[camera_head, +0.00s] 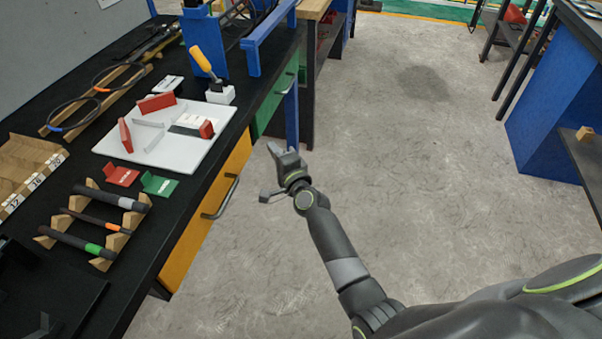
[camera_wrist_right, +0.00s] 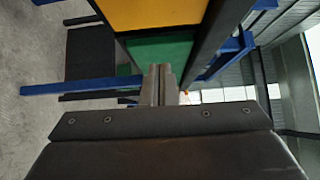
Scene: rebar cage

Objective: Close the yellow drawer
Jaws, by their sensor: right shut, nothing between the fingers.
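The yellow drawer (camera_head: 192,232) is in the side of the black workbench, with a dark bar handle (camera_head: 222,200) on its front. No drawer interior shows, and its front looks about in line with the bench edge; a small gap cannot be ruled out. My right gripper (camera_head: 273,150) is shut and empty, in the air to the right of the drawer's far end, apart from it. In the right wrist view its closed fingers (camera_wrist_right: 160,85) point toward a green panel (camera_wrist_right: 160,50), with a yellow panel (camera_wrist_right: 165,12) beyond. My left gripper does not show.
The black bench top (camera_head: 165,215) holds a white board (camera_head: 170,145) with red blocks, a wooden rack (camera_head: 108,245) with several tools, and small red and green holders. A green drawer front (camera_head: 268,108) is farther along. The concrete floor (camera_head: 400,150) to the right is clear.

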